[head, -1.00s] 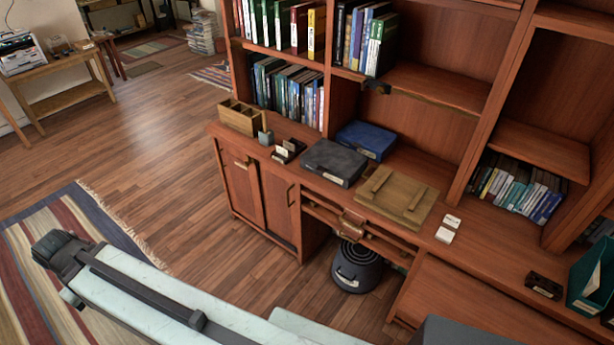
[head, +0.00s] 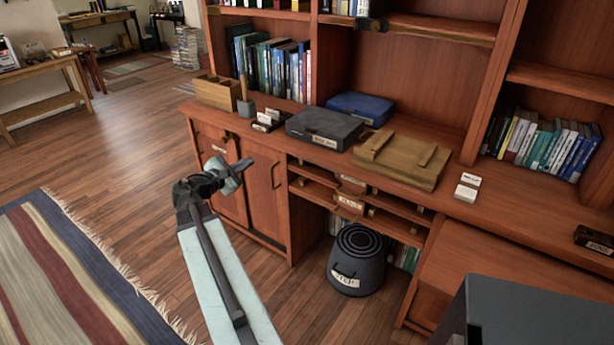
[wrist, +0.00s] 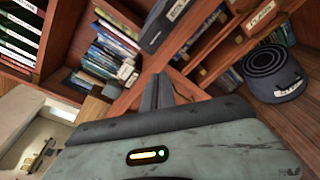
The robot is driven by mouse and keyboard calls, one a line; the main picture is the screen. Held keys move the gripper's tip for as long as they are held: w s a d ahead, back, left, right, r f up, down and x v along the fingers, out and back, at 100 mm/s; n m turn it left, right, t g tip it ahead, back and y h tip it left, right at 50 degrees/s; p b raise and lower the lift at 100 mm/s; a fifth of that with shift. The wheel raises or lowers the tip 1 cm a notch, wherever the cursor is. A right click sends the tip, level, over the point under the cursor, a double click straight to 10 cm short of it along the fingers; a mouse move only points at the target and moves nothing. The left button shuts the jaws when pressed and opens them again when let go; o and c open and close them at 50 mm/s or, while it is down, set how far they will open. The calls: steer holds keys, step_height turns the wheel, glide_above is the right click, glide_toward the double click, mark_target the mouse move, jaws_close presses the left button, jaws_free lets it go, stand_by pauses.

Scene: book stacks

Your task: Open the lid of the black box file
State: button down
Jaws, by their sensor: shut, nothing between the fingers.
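The black box file (head: 324,128) lies flat on the wooden counter, its lid shut and a pale label on its front face. In the wrist view part of the box file (wrist: 165,27) shows at the top, tilted by the camera angle. My gripper (head: 240,170) is in front of the cabinet, left of and below the box file in the head view, and apart from it. Its fingers are together and empty; they also show in the wrist view (wrist: 158,88).
A blue box file (head: 360,108) lies behind the black one. A wooden board with two bars (head: 402,160) lies to its right, small cards and a wooden organiser (head: 218,93) to its left. A dark bin (head: 356,262) stands on the floor below. A shelf (head: 420,27) overhangs the counter.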

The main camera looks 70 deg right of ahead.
mark_target(307, 151)
steer(key=s+d+f+n+g+h+b, duration=0.2)
steer(key=s+d+f+n+h+b, duration=0.15)
steer(key=s+d+n+b, duration=0.45)
steer(key=shift+m+h, duration=0.45)
steer(key=shift+m, duration=0.05)
steer(key=x, duration=0.4)
steer(key=s+p+x, duration=0.1)
steer(key=x, duration=0.3)
steer(key=s+p+x, duration=0.1)
steer(key=x, duration=0.4)
steer(key=shift+s+a, duration=0.15)
steer(key=shift+a, duration=0.05)
